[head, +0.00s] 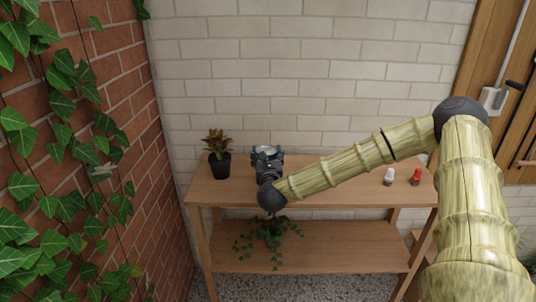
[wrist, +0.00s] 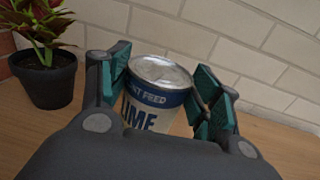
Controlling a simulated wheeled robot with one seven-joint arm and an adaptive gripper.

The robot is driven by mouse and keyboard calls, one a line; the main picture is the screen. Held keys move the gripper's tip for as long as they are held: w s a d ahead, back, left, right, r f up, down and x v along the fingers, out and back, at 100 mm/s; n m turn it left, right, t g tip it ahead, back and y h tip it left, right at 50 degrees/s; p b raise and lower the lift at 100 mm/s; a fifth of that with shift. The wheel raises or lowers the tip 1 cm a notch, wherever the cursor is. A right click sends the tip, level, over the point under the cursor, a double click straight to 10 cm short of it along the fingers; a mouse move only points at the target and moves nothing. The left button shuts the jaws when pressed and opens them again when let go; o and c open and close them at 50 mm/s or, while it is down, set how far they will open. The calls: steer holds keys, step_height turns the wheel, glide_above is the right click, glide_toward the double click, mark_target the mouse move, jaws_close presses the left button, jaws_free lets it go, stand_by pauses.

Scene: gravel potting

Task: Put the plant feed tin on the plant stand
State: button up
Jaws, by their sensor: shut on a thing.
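The plant feed tin (wrist: 158,98) is a cylinder with a silvery lid and a white and blue label, upright in the wrist view. My gripper (wrist: 163,95) has its teal-padded fingers on both sides of the tin and is shut on it. In the head view my gripper (head: 267,158) is over the top of the wooden plant stand (head: 330,183), with the tin's pale lid (head: 264,150) showing between the fingers. I cannot tell whether the tin's base touches the wood.
A potted plant (head: 218,155) with reddish-green leaves stands just left of the tin. A trailing plant (head: 268,235) is on the lower shelf. A brick wall with ivy (head: 60,120) rises at the left.

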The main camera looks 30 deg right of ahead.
mark_target(266, 146)
steer(key=p+x, duration=0.1)
steer(key=x, duration=0.4)
steer(key=shift+w+d+f, duration=0.15)
steer(key=shift+d+f, duration=0.05)
steer(key=shift+w+d, duration=0.25)
steer(key=shift+w, duration=0.2)
steer(key=shift+f+p, duration=0.85)
steer(key=shift+f, duration=0.95)
steer(key=shift+f, duration=0.1)
steer(key=o, duration=1.3)
steer(key=shift+s, duration=0.1)
